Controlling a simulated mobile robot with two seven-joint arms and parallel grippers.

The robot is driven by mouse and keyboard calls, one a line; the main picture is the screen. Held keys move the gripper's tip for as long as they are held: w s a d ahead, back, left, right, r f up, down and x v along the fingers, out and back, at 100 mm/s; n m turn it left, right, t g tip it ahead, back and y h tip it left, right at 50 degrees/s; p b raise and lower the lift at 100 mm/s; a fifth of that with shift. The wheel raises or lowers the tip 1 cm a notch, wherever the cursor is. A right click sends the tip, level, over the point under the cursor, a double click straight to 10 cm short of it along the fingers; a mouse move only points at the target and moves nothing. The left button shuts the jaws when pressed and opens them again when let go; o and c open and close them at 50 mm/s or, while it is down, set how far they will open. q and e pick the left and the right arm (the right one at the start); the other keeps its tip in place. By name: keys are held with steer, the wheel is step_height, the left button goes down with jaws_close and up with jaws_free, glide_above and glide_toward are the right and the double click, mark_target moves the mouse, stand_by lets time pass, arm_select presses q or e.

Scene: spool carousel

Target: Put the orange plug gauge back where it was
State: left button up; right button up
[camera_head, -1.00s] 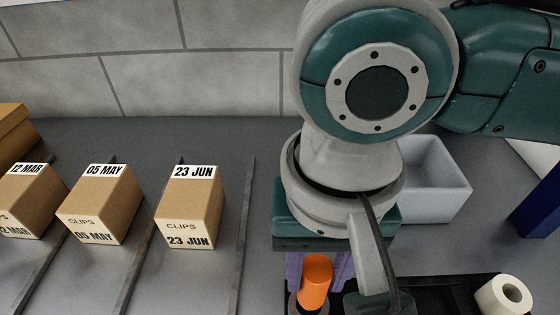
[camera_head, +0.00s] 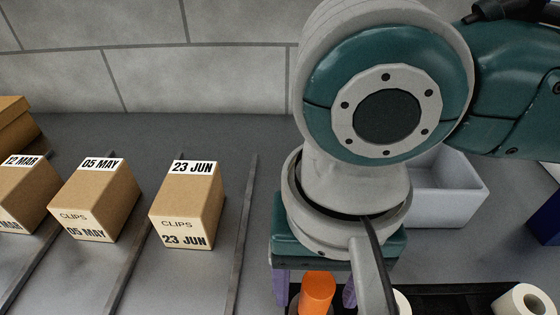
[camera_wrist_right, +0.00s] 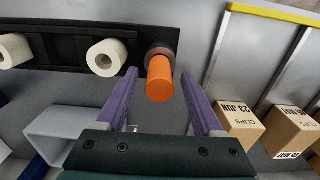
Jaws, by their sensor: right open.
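The orange plug gauge (camera_head: 317,290) is at the bottom of the head view, below my right wrist. In the right wrist view the gauge (camera_wrist_right: 160,80) has its far end at a dark round seat (camera_wrist_right: 162,50) on the black rack (camera_wrist_right: 72,45). How deep it sits there I cannot tell. My right gripper (camera_wrist_right: 160,76) is open, its purple fingers spread to either side of the gauge with a visible gap on each side. My left gripper is not in view.
White rolls stand on the rack beside the gauge, one (camera_head: 522,299) at the lower right. A grey bin (camera_head: 447,178) is behind my right arm. Cartons, one marked 23 JUN (camera_head: 187,207), stand between metal rails at left.

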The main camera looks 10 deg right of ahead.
step_height(320, 180, up, 12)
steer(key=p, duration=0.2)
steer(key=s+a+f+n+t+y, duration=0.2)
steer(key=a+f+n+y, duration=0.1)
steer(key=a+y, duration=0.15)
steer(key=s+d+f+n+h, duration=0.1)
steer(key=s+d+f+h, duration=0.1)
steer(key=d, duration=0.5)
steer(key=s+d+f+n+t+h, duration=0.1)
steer(key=s+d+f, duration=0.3)
steer(key=d, duration=0.4)
steer(key=shift+t+h, duration=0.3)
steer(key=shift+h, duration=0.35)
steer(key=shift+d, duration=0.1)
